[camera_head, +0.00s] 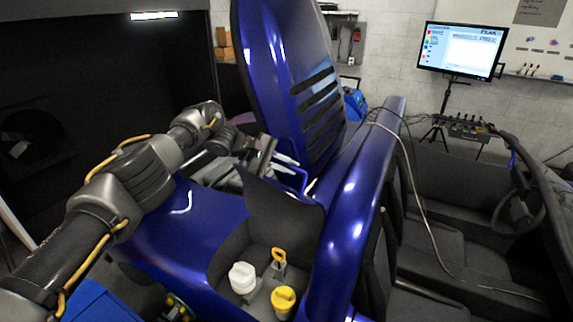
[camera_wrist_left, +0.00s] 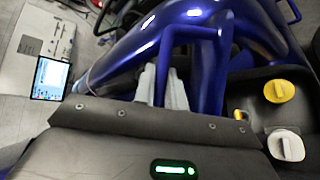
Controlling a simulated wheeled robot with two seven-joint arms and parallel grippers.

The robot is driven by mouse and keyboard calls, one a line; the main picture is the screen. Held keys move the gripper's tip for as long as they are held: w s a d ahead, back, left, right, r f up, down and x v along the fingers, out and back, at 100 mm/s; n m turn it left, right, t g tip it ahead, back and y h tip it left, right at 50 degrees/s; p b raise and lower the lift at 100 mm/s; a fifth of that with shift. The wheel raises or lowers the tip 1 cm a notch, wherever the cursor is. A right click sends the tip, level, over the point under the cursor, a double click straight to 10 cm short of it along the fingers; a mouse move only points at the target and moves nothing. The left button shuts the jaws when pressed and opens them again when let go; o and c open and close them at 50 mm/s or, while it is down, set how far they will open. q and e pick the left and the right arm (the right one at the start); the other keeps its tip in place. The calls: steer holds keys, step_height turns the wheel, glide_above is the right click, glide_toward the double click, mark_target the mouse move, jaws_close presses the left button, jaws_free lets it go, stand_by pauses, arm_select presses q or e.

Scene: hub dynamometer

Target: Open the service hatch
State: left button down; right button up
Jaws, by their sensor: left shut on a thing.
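The service hatch seems to be the blue panel with dark louvre slots (camera_head: 290,75), which stands steeply raised above the blue body. Below it, an open dark bay (camera_head: 232,245) shows a white cap, a yellow cap and a yellow-ringed dipstick. My left gripper (camera_head: 287,167) is at the foot of the panel, shut on a thin blue bar handle (camera_head: 301,181). The wrist view also shows the pale fingers together at this blue handle (camera_wrist_left: 190,32). The exact grip between the fingertips is hard to see. My right gripper is in neither view.
The white cap (camera_head: 243,278), yellow cap (camera_head: 284,301) and dipstick (camera_head: 278,257) sit near the front. A blue frame tube (camera_head: 355,220) and seats with a steering wheel (camera_head: 516,212) lie to the right. A monitor (camera_head: 461,51) stands at the back.

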arm_select(q)
steer(key=shift+w, duration=0.15)
steer(key=c, duration=1.5)
jaws_free()
steer(key=shift+o, duration=0.2)
